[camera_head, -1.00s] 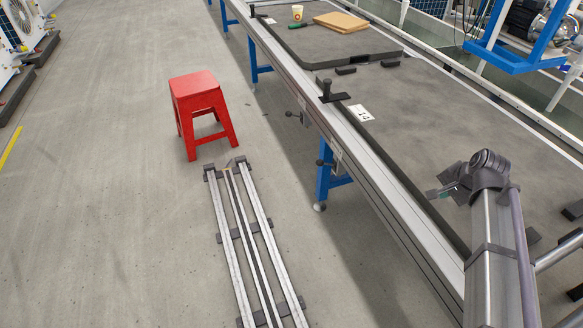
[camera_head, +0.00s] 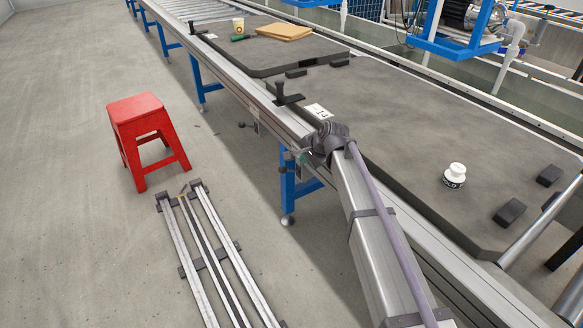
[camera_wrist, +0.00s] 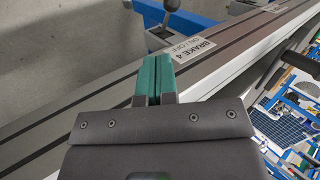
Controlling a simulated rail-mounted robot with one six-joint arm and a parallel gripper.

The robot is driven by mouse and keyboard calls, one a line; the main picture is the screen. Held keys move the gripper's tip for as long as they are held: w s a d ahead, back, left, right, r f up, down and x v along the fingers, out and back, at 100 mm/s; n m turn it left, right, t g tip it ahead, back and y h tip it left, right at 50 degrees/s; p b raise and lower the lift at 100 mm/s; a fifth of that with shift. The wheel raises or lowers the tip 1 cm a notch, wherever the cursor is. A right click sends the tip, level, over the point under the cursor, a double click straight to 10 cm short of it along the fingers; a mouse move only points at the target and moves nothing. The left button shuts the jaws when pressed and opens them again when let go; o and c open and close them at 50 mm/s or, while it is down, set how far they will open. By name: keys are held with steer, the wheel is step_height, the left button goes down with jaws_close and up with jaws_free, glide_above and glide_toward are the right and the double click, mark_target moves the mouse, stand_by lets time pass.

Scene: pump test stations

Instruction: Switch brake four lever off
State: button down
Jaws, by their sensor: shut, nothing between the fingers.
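In the wrist view, the brake four lever (camera_wrist: 165,22) has a dark round knob and a short metal stem at the top edge. A white "BRAKE 4 ON/OFF" label (camera_wrist: 207,50) is on the grey rail to its right. My gripper (camera_wrist: 160,74) is shut and empty, its green fingertips just below the lever in the picture; I cannot tell whether they touch it. In the head view, my gripper (camera_head: 300,155) is at the conveyor's side edge, close to a dark lever knob (camera_head: 283,170). The lever's on or off position is unclear.
A dark flat pallet (camera_head: 400,125) lies on the conveyor, with a white knob-shaped object (camera_head: 454,175) and black blocks (camera_head: 510,211) on it. A farther pallet holds a cup (camera_head: 238,25) and a tan board (camera_head: 284,32). A red stool (camera_head: 140,115) stands on open floor.

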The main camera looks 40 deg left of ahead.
steer(key=b, duration=0.8)
glide_toward(285, 171)
step_height(285, 171, down, 4)
steer(key=a, duration=0.1)
steer(key=a+f+b, duration=0.1)
steer(key=w+a+b, duration=0.1)
steer(key=shift+a+f, duration=0.35)
steer(key=shift+a, duration=0.25)
steer(key=shift+d+f, duration=0.1)
